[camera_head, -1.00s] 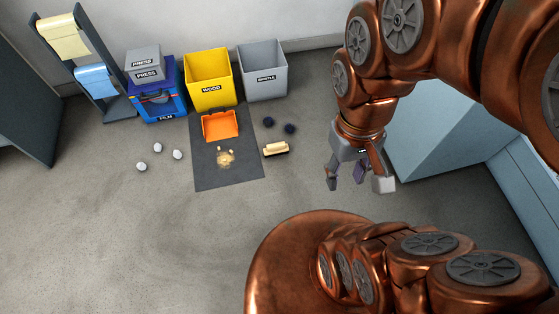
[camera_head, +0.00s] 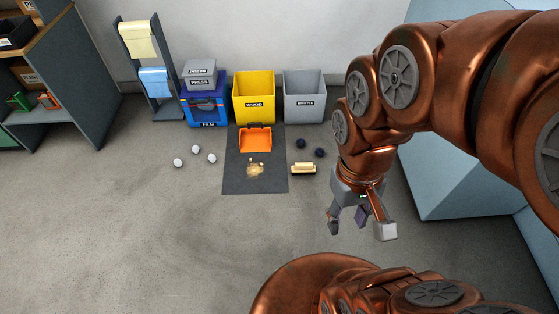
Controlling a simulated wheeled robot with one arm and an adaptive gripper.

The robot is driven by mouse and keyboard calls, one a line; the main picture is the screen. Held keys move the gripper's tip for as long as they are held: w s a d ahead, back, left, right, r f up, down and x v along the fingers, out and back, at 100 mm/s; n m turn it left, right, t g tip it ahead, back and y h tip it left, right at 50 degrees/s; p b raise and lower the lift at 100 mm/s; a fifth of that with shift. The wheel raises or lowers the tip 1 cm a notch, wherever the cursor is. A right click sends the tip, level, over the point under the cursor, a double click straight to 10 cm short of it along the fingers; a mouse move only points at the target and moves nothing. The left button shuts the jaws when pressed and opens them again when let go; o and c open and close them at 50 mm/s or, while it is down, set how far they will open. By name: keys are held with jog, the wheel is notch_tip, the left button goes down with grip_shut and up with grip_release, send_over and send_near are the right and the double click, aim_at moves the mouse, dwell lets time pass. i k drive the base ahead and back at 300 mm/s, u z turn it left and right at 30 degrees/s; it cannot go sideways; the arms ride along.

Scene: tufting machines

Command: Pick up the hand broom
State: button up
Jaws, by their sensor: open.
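The hand broom appears to be the small tan block-shaped piece (camera_head: 303,168) on the floor, just right of the dark mat (camera_head: 235,180). Its bristles are too small to tell apart. My gripper (camera_head: 360,232) hangs in the air to the right of it and nearer to me, fingers spread and empty. It touches nothing. An orange dustpan (camera_head: 256,139) lies on the far part of the mat, and a small pile of pale shavings (camera_head: 255,170) lies on the mat in front of it.
A yellow WOOD bin (camera_head: 254,92), a grey bin (camera_head: 303,98) and a blue FILM box (camera_head: 206,108) stand along the wall. White balls (camera_head: 196,149) and dark balls (camera_head: 319,152) lie on the floor. A pale blue block (camera_head: 455,170) stands right. Floor in front is clear.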

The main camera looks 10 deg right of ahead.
aim_at(307, 169)
jog(key=u, duration=0.5)
jog(key=i, duration=1.3)
jog(key=z, duration=0.25)
